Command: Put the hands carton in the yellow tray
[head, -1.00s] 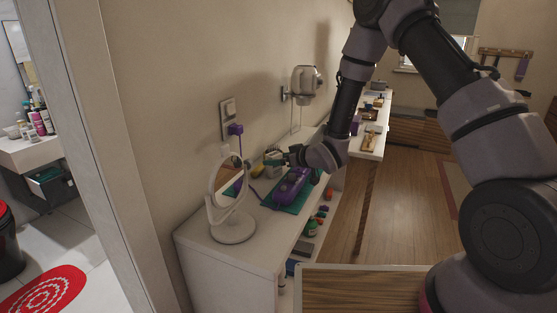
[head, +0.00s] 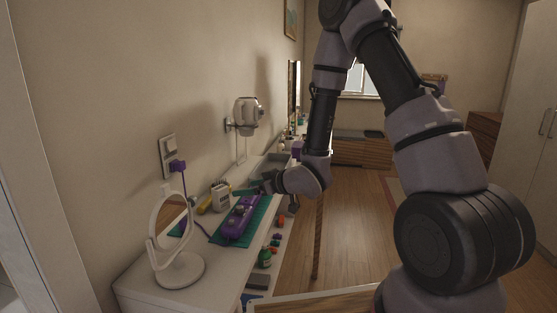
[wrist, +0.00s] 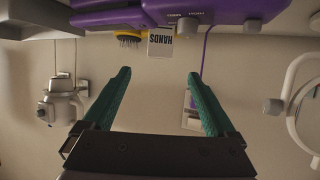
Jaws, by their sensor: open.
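The hands carton (wrist: 160,43) is a small pale box with HANDS printed on it, upside down in the wrist view. In the head view a small pale box (head: 221,197), apparently this carton, stands on the white counter behind the purple device. My gripper (wrist: 159,75) has its green fingers apart with nothing between them, and the carton shows beyond the tips, between their lines. In the head view my gripper (head: 250,190) is just right of the carton, over the counter. I cannot make out the yellow tray in either current view.
A purple device (head: 238,218) lies on a green mat (head: 260,221). A yellow brush (wrist: 127,37) is beside the carton. A round mirror (head: 176,262) stands near the counter's front end. A dryer (head: 246,115) hangs on the wall. Floor to the right is clear.

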